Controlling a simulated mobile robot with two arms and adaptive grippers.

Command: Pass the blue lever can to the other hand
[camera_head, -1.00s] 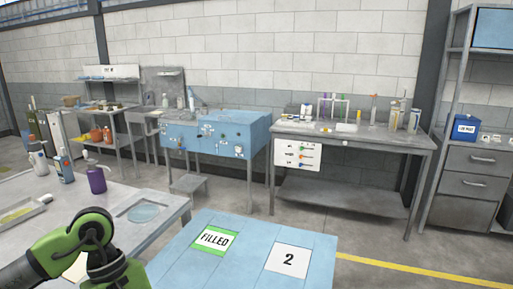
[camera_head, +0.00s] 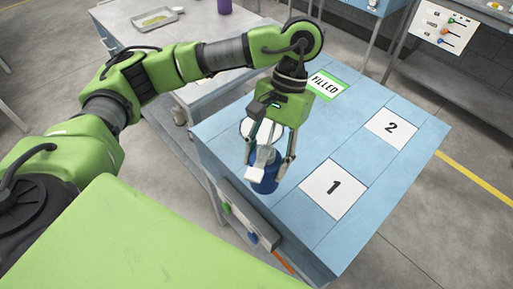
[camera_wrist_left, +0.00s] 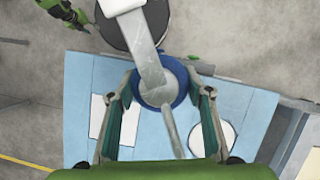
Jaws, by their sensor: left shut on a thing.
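The blue lever can (camera_head: 265,172) is upright between the fingers of my left gripper (camera_head: 268,158), over the near left edge of the blue bench top in the head view. My left gripper is shut on it. In the left wrist view the can (camera_wrist_left: 181,88) sits between the two fingers, with a pale bar-like part crossing its top. I cannot tell how far the can is above the bench. A small green and black part of my right arm shows at the upper left of the wrist view; its jaw state is unclear.
The blue bench top (camera_head: 285,222) has white squares marked 1 (camera_head: 333,189) and 2 (camera_head: 390,127), and a green-edged FILLED label (camera_head: 326,86). These markings are bare. A grey table with a tray (camera_head: 153,19) and a purple bottle (camera_head: 224,6) stands behind.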

